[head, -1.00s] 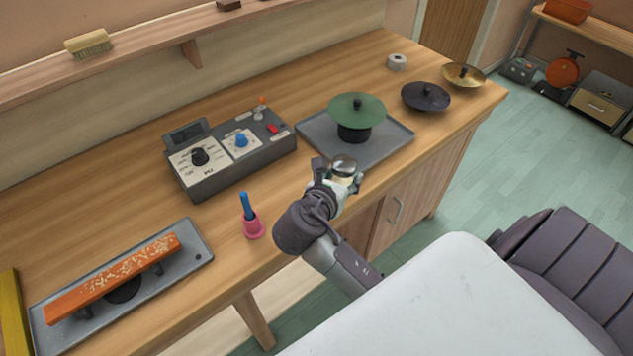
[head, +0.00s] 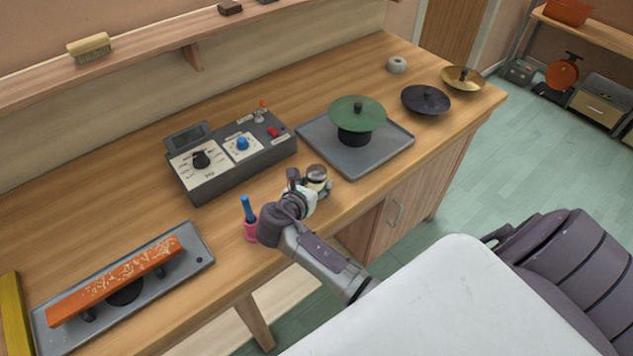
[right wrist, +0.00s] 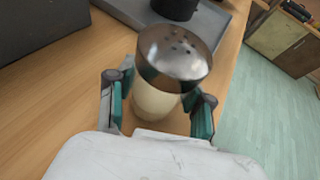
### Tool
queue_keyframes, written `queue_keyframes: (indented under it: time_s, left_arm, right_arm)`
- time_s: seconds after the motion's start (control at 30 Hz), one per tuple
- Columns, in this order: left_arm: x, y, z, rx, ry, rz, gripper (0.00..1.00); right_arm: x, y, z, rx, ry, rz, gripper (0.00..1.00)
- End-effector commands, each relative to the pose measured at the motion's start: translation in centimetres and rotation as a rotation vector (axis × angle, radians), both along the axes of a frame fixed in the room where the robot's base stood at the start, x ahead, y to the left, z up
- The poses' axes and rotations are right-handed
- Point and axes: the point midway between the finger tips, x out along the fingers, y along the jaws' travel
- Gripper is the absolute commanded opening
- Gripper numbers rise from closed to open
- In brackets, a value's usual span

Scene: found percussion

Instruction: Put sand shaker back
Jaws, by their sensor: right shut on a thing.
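The sand shaker (head: 317,176) is a small jar with a perforated metal cap and pale contents. My right gripper (head: 311,186) is shut on it, near the front edge of the wooden bench. In the right wrist view the shaker (right wrist: 172,75) stands upright between the teal-padded fingers (right wrist: 160,108), cap toward the camera. I cannot tell whether its base touches the bench. My left gripper is not in view.
A grey tray (head: 385,155) with a green lid (head: 357,113) on a black stand lies behind the shaker. Bare bench lies between.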

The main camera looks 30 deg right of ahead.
Motion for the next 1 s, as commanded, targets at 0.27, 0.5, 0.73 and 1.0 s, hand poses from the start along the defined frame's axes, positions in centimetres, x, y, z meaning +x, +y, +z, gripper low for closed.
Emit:
queue_keyframes:
  time_s: [0.27, 0.5, 0.73, 1.0]
  left_arm:
    - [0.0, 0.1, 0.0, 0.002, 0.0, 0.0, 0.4]
    - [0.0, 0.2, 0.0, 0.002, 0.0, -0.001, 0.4]
    - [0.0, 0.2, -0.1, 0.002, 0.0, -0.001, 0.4]
    - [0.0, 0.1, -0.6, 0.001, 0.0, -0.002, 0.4]
  right_arm:
    - [0.0, 0.0, -0.1, 0.0, 0.0, 0.0, 0.61]
    - [0.0, 0.0, -0.1, 0.0, 0.0, 0.0, 0.76]
    - [-0.1, 0.2, 0.1, 0.0, 0.0, 0.001, 0.76]
    - [-2.3, 4.1, 1.8, 0.003, -0.002, 0.002, 0.76]
